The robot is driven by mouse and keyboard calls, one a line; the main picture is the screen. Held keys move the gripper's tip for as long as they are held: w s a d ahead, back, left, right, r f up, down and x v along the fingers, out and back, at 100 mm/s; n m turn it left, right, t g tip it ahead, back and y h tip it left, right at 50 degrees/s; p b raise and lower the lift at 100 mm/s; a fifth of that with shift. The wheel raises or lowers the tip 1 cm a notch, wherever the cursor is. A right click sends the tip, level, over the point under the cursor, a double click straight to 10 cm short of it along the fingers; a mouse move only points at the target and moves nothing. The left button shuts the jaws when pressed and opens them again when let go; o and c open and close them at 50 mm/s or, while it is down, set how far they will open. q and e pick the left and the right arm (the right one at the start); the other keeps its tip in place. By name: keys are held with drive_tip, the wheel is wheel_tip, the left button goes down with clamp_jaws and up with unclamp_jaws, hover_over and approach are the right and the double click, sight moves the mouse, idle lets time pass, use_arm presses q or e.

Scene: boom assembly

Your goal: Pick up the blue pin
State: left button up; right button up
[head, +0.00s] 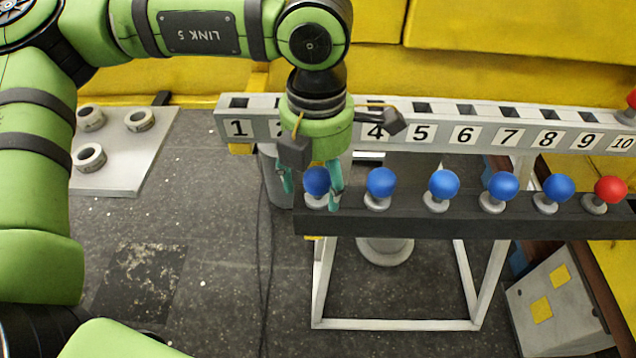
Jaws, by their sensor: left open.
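Several blue pins with round heads on grey bases stand in a row on a dark bar. My left gripper (311,188) comes down from above at the leftmost blue pin (317,181). Its teal fingertips are open, one on each side of this pin's blue head. I cannot tell whether they touch it. A second blue pin (381,182) stands just to the right, clear of the fingers. My right gripper is not in the view.
The dark bar (410,222) rests on a white frame. Behind it is a grey rail (285,129) with numbered square holes; my gripper hides number 3. A red pin (609,190) stands at the bar's right. A plate (113,178) with rolls lies at left.

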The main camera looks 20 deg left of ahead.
use_arm(q)
drive_tip(key=shift+c, duration=1.2)
clamp_jaws()
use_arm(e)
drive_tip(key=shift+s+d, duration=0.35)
use_arm(q)
drive_tip(key=shift+r, duration=0.1)
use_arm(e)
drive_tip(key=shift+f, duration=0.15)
use_arm(q)
wheel_tip(320, 180, up, 10)
drive_tip(key=shift+f+b, duration=0.1)
drive_tip(key=shift+b, duration=1.1)
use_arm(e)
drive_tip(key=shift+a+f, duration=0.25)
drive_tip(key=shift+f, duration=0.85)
use_arm(q)
drive_tip(key=shift+r, duration=0.2)
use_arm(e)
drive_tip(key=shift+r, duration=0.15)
